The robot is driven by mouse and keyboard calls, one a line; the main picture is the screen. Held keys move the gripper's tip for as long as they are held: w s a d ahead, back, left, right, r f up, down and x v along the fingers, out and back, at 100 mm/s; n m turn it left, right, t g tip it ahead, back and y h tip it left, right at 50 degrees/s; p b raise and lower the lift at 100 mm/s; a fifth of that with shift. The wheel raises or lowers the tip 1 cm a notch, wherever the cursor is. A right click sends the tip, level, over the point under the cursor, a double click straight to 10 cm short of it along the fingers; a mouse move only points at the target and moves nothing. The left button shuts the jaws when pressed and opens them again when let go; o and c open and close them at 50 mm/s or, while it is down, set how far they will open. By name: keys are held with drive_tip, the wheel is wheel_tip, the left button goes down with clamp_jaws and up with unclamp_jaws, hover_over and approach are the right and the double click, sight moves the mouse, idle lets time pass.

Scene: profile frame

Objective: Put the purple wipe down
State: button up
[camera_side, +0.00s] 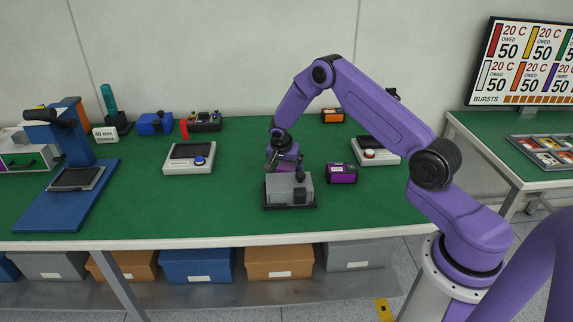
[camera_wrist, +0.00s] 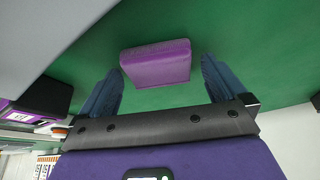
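The purple wipe (camera_wrist: 157,63) is a soft-edged purple block. In the wrist view it lies over the green surface, between and slightly beyond the tips of my gripper's two blue fingers (camera_wrist: 160,75). Green shows between the wipe and the right finger; the left fingertip is close to its edge. The fingers are spread wide, and I see no grip on the wipe. In the side view my gripper (camera_side: 285,166) is low, just behind a grey block-shaped fixture (camera_side: 286,190), which hides what is below it. I cannot make out the wipe separately there.
A purple-and-black box (camera_side: 341,173) stands just right of the fixture. A blue stand (camera_side: 66,203) is far left. Green bench (camera_side: 235,200) is clear left of the fixture.

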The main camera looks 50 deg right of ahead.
drive_tip(key=v, duration=1.2)
drive_tip(key=shift+r, duration=0.2)
drive_tip(key=s+a+r+n+y, duration=0.1)
drive_tip(key=s+a+r+n, duration=0.45)
drive_tip(key=s+a, duration=0.3)
drive_tip(key=s+a+r+n+y, duration=0.1)
drive_tip(key=s+a+r+n, duration=0.3)
drive_tip(key=s+a+n, duration=0.4)
drive_tip(key=s+a+r+n+y, duration=0.1)
drive_tip(key=s+n, duration=0.5)
drive_tip(key=s, duration=0.6)
drive_tip(key=s+r+n+g+y, duration=0.1)
drive_tip(key=s+n, duration=0.5)
drive_tip(key=s, duration=0.6)
drive_tip(key=shift+s+a+r+n+g+y, duration=0.3)
drive_tip(key=shift+s+a+r+n, duration=0.05)
drive_tip(key=shift+s+a+r, duration=0.05)
drive_tip(key=shift+w, duration=0.1)
